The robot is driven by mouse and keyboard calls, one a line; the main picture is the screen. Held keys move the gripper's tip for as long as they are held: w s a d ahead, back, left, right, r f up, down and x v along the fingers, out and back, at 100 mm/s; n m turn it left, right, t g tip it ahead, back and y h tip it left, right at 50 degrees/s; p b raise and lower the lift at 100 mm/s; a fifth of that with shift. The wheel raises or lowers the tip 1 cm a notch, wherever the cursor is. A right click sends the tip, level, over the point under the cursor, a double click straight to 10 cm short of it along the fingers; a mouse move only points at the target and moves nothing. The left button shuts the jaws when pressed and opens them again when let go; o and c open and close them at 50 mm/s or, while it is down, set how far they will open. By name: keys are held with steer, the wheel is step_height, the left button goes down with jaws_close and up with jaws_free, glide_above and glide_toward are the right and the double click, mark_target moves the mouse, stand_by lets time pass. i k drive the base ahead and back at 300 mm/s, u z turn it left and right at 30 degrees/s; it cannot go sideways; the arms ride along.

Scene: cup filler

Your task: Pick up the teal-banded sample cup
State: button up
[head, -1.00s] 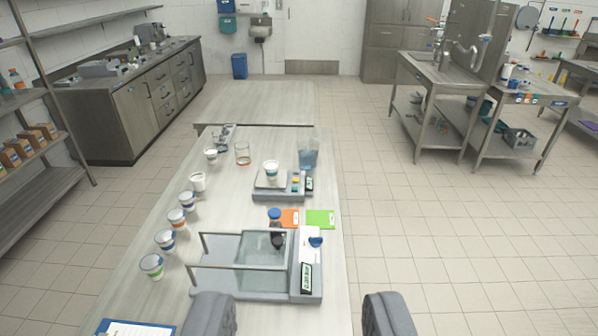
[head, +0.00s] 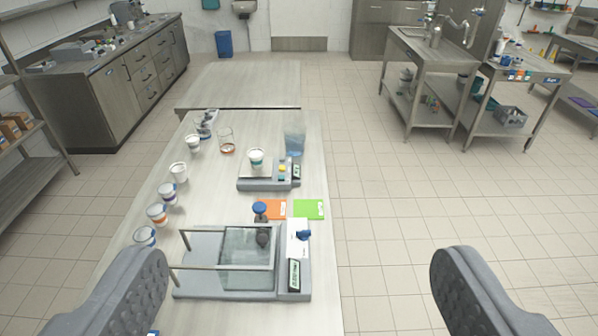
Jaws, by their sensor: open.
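A white cup with a teal-green band (head: 256,158) stands upright on the pan of a small grey scale (head: 262,184), toward the far part of the table. My gripper (head: 302,265) is open and empty, its two grey padded fingers wide apart at the lower left and lower right. The cup lies well beyond the fingertips, between them in the picture and left of centre. Along the table's left side stand several other white cups, among them a blue-banded one (head: 144,236), an orange-banded one (head: 157,214) and a purple-banded one (head: 168,194).
A larger balance with a glass shield (head: 246,258) stands nearer. A blue-topped dark object (head: 260,211), an orange card (head: 277,209) and a green card (head: 309,209) lie between. Floor is free at right.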

mark_target(255, 155)
steer(key=z, duration=0.05)
steer(key=k, duration=0.5)
steer(key=z, duration=1.15)
steer(key=i, duration=4.65)
